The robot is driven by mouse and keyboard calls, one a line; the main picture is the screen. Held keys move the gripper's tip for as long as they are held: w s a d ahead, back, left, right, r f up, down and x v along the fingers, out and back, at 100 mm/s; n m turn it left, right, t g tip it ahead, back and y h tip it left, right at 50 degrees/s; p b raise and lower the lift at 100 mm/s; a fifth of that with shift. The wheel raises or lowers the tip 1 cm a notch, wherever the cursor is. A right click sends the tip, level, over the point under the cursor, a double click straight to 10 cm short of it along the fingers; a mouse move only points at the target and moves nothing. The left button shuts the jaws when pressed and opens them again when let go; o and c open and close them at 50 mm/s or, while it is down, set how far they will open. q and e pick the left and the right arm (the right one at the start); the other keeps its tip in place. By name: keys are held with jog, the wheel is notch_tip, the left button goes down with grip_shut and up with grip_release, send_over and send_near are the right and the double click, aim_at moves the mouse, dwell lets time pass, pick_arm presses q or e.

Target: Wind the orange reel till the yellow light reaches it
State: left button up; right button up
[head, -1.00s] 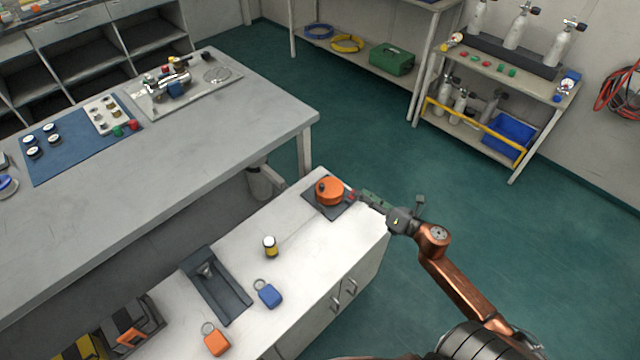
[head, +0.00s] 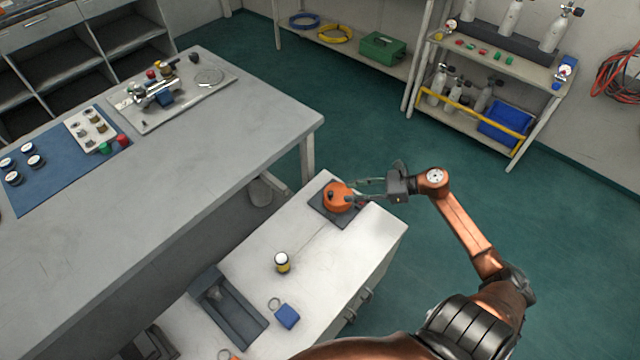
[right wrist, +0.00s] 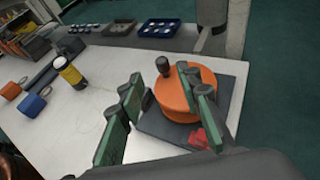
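The orange reel (head: 338,196) sits on a dark square plate (head: 323,212) near the far end of the white bench. Its dark upright knob shows in the right wrist view (right wrist: 162,66). A red piece (right wrist: 199,138) lies at the reel's near edge. A small yellow, black and white cylinder, apparently the yellow light (head: 282,262), stands upright on the bench, apart from the reel. My right gripper (head: 358,191) is beside the reel, its fingers spread; in the right wrist view one finger overlaps the reel, and contact is unclear. My left gripper is out of view.
A blue tag (head: 286,316) and a dark tray (head: 228,308) lie on the near part of the white bench (head: 330,262). A grey table (head: 200,150) with parts stands to the left. A rack of cylinders (head: 500,70) stands at the back right. Open floor lies right of the bench.

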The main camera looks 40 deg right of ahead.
aim_at(332, 192)
jog(key=shift+w+a+f, duration=0.25)
jog(key=shift+w+f, duration=0.05)
jog(key=shift+w, duration=0.4)
jog(key=b+x, duration=0.1)
jog(key=x, duration=0.4)
jog(key=shift+w, duration=0.1)
jog(key=shift+b+x, duration=0.35)
jog(key=shift+x, duration=0.5)
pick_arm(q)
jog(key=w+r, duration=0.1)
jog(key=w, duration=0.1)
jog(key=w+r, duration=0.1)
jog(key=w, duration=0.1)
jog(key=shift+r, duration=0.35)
pick_arm(e)
grip_shut()
